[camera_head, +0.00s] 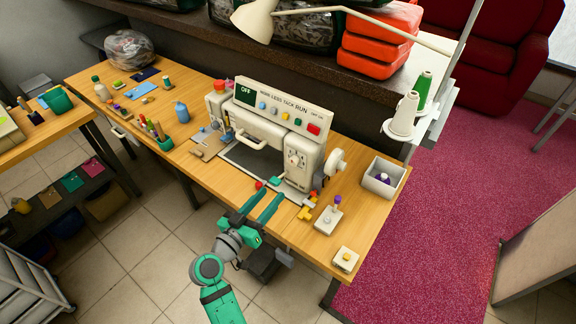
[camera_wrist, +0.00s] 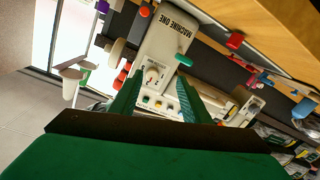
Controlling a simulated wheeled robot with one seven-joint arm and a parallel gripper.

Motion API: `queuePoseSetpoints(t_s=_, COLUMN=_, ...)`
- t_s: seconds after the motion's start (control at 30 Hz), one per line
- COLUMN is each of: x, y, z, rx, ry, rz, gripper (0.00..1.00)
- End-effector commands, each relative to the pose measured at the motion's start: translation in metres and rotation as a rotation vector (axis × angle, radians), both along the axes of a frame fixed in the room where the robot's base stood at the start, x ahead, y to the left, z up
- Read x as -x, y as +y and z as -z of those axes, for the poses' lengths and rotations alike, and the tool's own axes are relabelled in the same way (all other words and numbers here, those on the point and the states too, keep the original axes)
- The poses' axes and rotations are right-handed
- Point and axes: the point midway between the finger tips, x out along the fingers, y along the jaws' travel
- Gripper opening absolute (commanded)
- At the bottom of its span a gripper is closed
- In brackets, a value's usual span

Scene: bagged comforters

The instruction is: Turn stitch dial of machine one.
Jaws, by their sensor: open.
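The cream sewing machine (camera_head: 262,135) stands on the wooden table, with a green OFF display and coloured buttons along its top panel. In the wrist view its column (camera_wrist: 168,38) reads MACHINE ONE. A round pale dial (camera_head: 293,160) sits on the front of its right-hand column; it also shows in the wrist view (camera_wrist: 152,75), close to the left finger's tip. My gripper (camera_head: 268,195) is open and empty, its green fingers pointing at the machine from the front. In the wrist view my gripper (camera_wrist: 161,80) has its fingers spread, apart from the dial as far as I can tell.
Small switch boxes (camera_head: 328,219) and a grey bin (camera_head: 384,177) stand right of the machine. A handwheel (camera_head: 337,161) juts from its right side. A thread stand (camera_head: 404,115) rises behind. A blue bottle (camera_head: 182,112) and small items lie left.

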Motion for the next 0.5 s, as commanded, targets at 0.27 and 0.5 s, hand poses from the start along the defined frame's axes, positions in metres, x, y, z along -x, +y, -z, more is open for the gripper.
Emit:
queuePoseSetpoints(t_s=0.27, x=-0.013, y=0.001, z=-0.034, rx=-0.002, ry=-0.073, rz=0.072, gripper=0.43)
queuePoseSetpoints(t_s=0.5, x=-0.038, y=-0.018, z=-0.034, rx=-0.002, ry=-0.074, rz=0.075, gripper=0.43)
